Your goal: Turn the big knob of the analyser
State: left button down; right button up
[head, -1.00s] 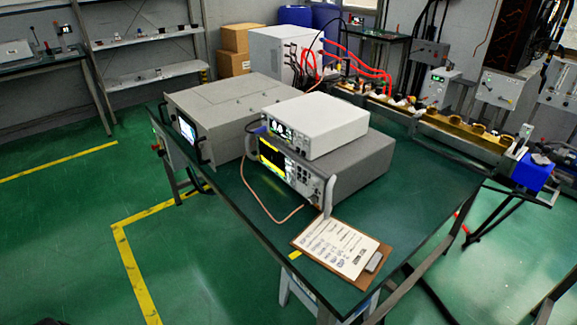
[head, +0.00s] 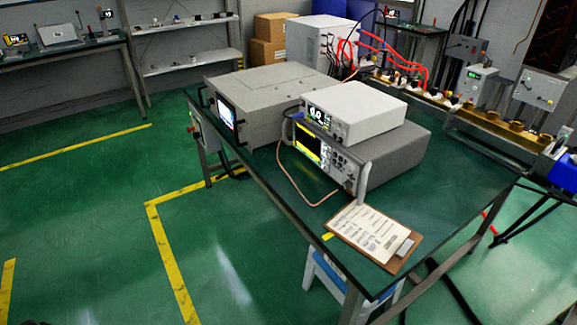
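The analyser (head: 398,158) is a wide grey instrument on the green-topped table. Its front faces left and toward me, with a lit screen (head: 308,147) showing yellow, small buttons and an upright handle at its right end. A knob (head: 349,182) seems to show low on the right part of the front panel, but it is too small to tell its angle. A smaller white instrument (head: 355,110) sits on top of the analyser. Neither of my grippers is in view.
A large grey unit (head: 268,92) stands left of the analyser on the table (head: 450,185). A clipboard (head: 372,236) lies at the near corner. The green floor left of the table is clear. A stool (head: 325,275) stands under the near corner.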

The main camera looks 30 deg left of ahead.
aim_at(350, 168)
jog(key=k+j+u, duration=0.1)
jog(key=k+u, duration=0.2)
jog(key=u, duration=0.15)
jog(key=i+j+z, duration=0.2)
jog(key=z, duration=0.25)
jog(key=i+j+z, duration=0.15)
jog(key=z, duration=0.3)
jog(key=i+j+z, duration=0.1)
jog(key=j+z, duration=0.7)
jog(key=z, duration=0.15)
